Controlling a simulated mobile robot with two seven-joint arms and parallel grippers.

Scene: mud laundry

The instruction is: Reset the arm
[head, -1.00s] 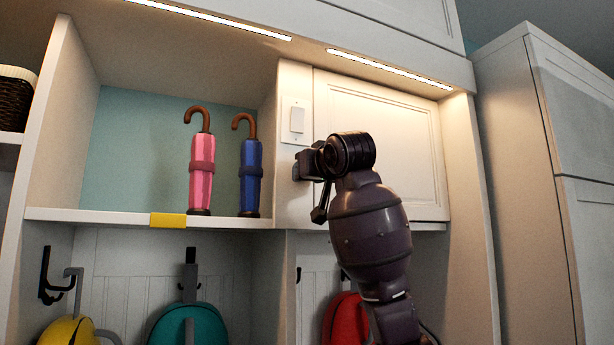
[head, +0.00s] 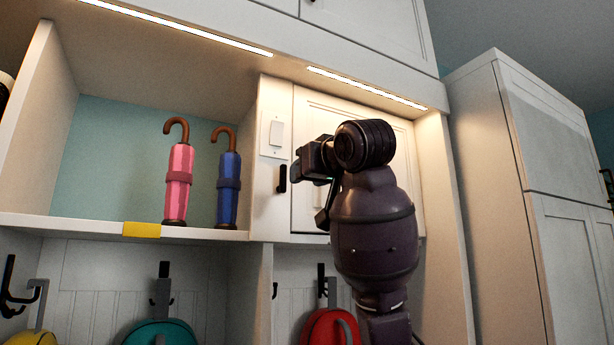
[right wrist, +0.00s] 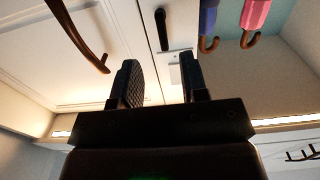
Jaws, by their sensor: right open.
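My right gripper (head: 299,166) is in front of the small white wall-cabinet door (head: 384,112). In the right wrist view its two black fingers (right wrist: 160,78) stand apart with nothing between them. A black vertical handle (head: 282,179) is left of the gripper, beside the door's framed panel. The handle also shows beyond the fingertips in the right wrist view (right wrist: 161,29), clear of them. My right arm hides the lower right of the door. My left gripper is out of view.
A white light switch (head: 275,133) is above the handle. A pink umbrella (head: 177,184) and a blue umbrella (head: 228,190) stand on the open shelf (head: 75,227) to the left. Bags hang below. A tall white cabinet (head: 490,170) stands on the right.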

